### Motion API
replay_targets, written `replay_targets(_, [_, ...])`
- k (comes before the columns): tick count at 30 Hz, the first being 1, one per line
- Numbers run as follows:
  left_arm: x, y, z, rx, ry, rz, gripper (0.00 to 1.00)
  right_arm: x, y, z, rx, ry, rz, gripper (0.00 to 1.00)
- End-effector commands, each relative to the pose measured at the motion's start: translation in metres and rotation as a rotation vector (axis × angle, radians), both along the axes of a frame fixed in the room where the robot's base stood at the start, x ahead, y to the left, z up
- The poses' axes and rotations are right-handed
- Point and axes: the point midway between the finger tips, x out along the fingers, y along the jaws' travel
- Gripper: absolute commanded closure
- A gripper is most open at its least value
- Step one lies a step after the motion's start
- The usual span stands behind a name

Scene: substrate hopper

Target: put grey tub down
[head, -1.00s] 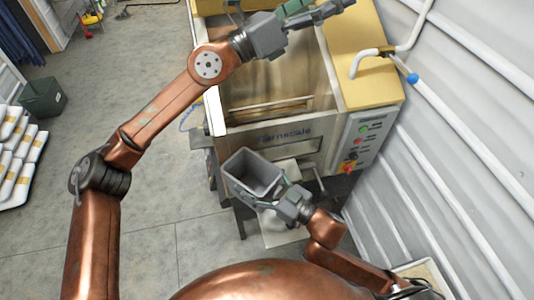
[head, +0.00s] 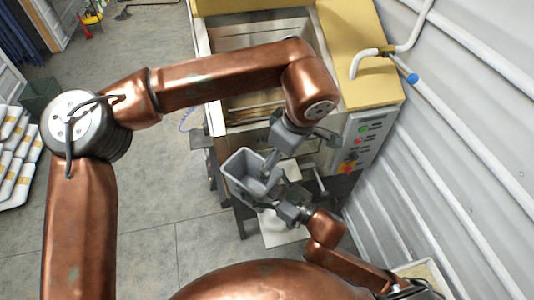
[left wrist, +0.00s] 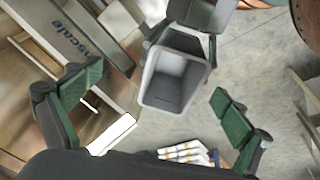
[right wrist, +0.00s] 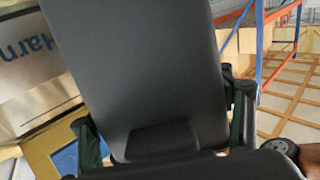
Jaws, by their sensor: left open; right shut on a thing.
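The grey tub (head: 243,172) is an open, empty-looking box held in front of the hopper machine in the head view. My right gripper (head: 276,199) is shut on it at its near right side; in the right wrist view the tub's dark wall (right wrist: 135,75) fills the middle, between the fingers. My left gripper (head: 278,158) is open just above and beside the tub's right side. In the left wrist view the tub (left wrist: 174,80) lies beyond my left gripper's spread green-padded fingers (left wrist: 150,115), with its inside visible. I cannot tell whether the left fingers touch it.
The hopper machine (head: 345,50) with yellow top panels stands behind the tub, with a control panel (head: 358,140) at its right. A corrugated wall (head: 460,120) closes the right side. White packs (head: 20,150) and a dark green bin (head: 40,95) stand at far left. Floor (head: 165,200) between is clear.

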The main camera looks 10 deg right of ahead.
Motion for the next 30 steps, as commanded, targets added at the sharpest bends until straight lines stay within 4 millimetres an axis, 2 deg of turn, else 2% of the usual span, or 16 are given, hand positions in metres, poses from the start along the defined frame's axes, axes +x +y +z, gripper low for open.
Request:
replay_targets(1, [0.002,0.011,0.003,0.056,-0.021,-0.003,0.04,0.0,0.0,0.001,0.001,-0.003,0.001,0.85])
replay_targets(4, [0.006,0.027,0.007,0.136,-0.047,-0.006,0.04,0.0,0.0,0.001,0.001,-0.003,0.001,0.85])
replay_targets(10, [0.01,0.039,0.0,0.18,-0.057,-0.008,0.04,0.0,0.0,0.001,0.001,-0.003,0.001,0.85])
replay_targets(24, [0.034,0.057,-0.075,0.175,-0.055,-0.008,0.04,0.0,0.0,0.001,0.001,-0.003,0.001,0.85])
replay_targets(30, [0.041,0.062,-0.095,0.174,-0.056,-0.008,0.04,0.0,0.0,0.001,0.001,-0.003,0.001,0.85])
